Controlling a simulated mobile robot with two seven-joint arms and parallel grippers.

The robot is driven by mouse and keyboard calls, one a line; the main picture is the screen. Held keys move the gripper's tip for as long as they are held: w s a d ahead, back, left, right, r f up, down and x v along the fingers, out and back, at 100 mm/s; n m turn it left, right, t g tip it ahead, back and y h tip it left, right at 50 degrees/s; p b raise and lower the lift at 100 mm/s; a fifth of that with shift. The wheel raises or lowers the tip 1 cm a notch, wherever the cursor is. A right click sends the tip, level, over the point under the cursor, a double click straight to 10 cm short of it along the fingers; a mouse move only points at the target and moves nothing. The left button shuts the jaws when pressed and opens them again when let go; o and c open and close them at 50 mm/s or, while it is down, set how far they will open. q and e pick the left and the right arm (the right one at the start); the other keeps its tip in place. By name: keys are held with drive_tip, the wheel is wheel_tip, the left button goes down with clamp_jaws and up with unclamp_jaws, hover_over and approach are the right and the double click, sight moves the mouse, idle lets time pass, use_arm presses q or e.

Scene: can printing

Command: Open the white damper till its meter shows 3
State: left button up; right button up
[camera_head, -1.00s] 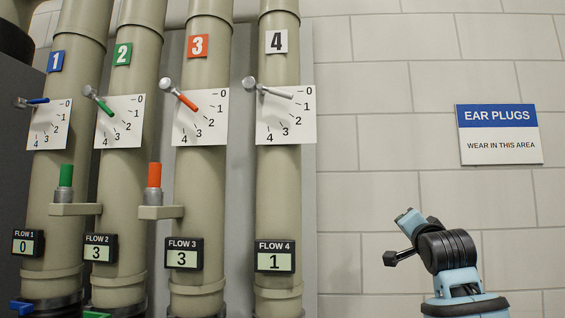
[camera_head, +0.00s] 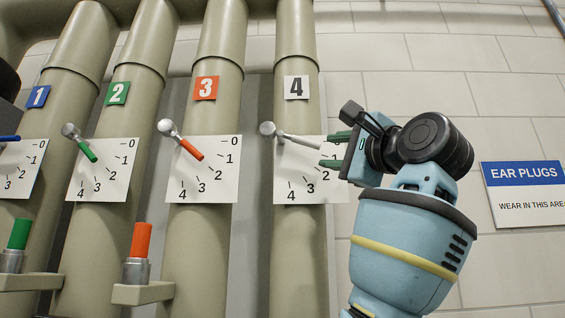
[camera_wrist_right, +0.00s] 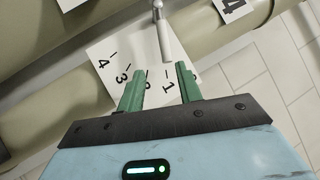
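The white damper lever (camera_head: 298,138) is on pipe 4, pivoting at a grey knob over a white dial card (camera_head: 290,185). The flow 4 meter is out of view. My left gripper is not in view.
Pipes 1, 2 and 3 stand to the left, with a green lever (camera_head: 87,151) and an orange lever (camera_head: 191,149) on their dials. Green (camera_head: 19,234) and orange (camera_head: 141,240) upright cylinders sit on brackets below. An ear plugs sign (camera_head: 524,192) hangs right.

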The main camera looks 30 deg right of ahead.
sight(311, 143)
drive_tip(key=shift+y, duration=0.4)
drive_tip(key=w+r, duration=0.1)
drive_tip(key=w+a+r, duration=0.1)
drive_tip(key=w+r, duration=0.1)
drive_tip(key=w, duration=0.1)
drive_tip(key=shift+a, duration=0.4)
drive_tip(key=shift+x, duration=0.95)
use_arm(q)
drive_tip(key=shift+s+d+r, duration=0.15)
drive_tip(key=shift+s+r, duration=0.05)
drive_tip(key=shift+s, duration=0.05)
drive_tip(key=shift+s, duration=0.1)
use_arm(e)
clamp_jaws()
